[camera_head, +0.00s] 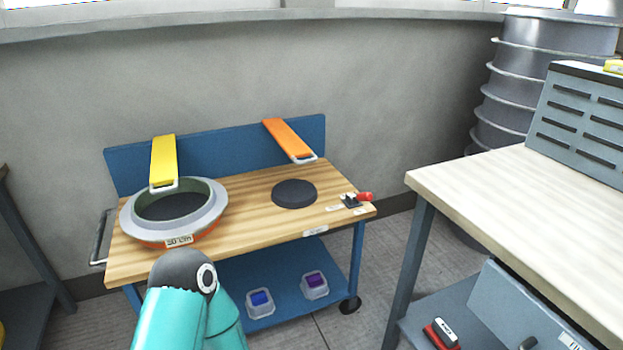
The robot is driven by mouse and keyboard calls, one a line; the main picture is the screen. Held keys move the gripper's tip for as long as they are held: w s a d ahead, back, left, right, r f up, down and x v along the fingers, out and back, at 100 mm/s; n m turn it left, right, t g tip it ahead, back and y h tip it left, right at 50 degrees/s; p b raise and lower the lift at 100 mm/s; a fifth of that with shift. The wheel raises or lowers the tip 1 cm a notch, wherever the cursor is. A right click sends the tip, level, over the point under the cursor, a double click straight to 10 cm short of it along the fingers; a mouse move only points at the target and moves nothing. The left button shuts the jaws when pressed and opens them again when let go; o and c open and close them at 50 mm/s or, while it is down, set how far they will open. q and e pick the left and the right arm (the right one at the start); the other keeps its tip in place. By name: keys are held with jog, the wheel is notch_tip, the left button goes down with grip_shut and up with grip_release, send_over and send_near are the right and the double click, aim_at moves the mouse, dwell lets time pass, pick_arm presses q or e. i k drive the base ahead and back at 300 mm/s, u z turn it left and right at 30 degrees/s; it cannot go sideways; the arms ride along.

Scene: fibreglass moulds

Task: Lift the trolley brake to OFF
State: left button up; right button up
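The trolley (245,222) has a wooden top, a blue back panel and a blue lower shelf. The brake (365,196) is a small red-handled lever on a dark block at the right end of the trolley top. Its red handle points right and looks low, close to level. Small pale labels (333,208) lie beside it, too small to read. Neither gripper is in view. A teal and black part of my own arm rises at the bottom, left of centre, in front of the trolley's front edge.
A grey ring-shaped mould (128,220) sits on the trolley's left, a dark round pad (294,193) right of centre. Yellow (163,160) and orange (287,138) straps hang over the back panel. A pale-topped workbench (500,190) stands at right, with a floor gap between.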

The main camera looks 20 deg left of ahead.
aim_at(367, 197)
jog(key=u, duration=0.25)
jog(key=i, duration=0.8)
jog(key=u, duration=0.45)
jog(key=k, duration=0.9)
jog(key=u, duration=0.2)
jog(key=i, duration=0.9)
jog(key=z, duration=0.1)
